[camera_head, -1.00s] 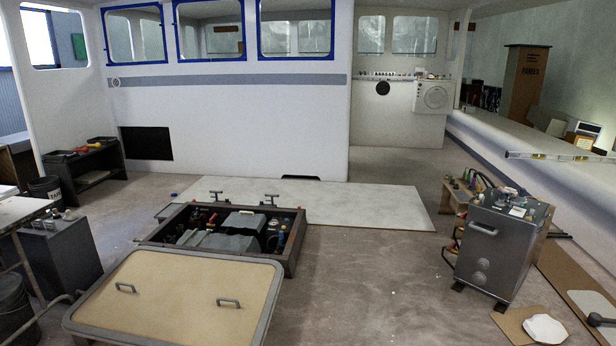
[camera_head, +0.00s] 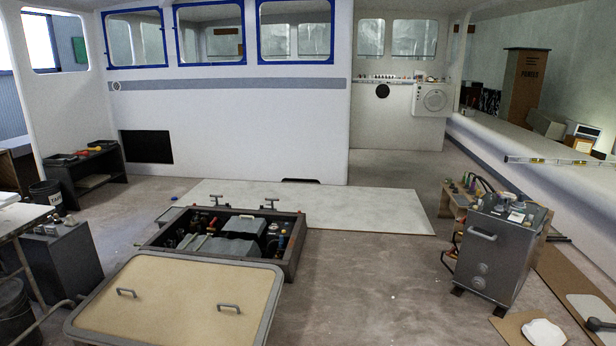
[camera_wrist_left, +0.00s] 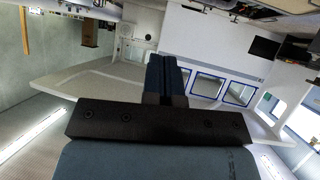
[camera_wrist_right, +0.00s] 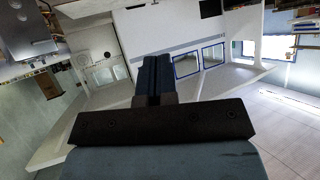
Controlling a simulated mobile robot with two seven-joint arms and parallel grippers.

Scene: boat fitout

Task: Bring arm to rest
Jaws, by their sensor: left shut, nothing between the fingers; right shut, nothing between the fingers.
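My left gripper (camera_wrist_left: 167,77) shows in the left wrist view with its dark blue fingers together and nothing between them. My right gripper (camera_wrist_right: 153,78) shows in the right wrist view, also shut and empty. Both wrist views show the room upside down, with the cabin wall and its blue-framed windows beyond the fingers. Neither gripper touches anything that I can see. Neither arm appears in the head view.
An open hatch box (camera_head: 291,263) with machinery inside stands mid-floor, its tan lid (camera_head: 177,297) in front. A grey metal cabinet (camera_head: 490,262) stands right, a dark bench (camera_head: 115,172) left. A white floor panel (camera_head: 370,211) lies behind. Floor between box and cabinet is clear.

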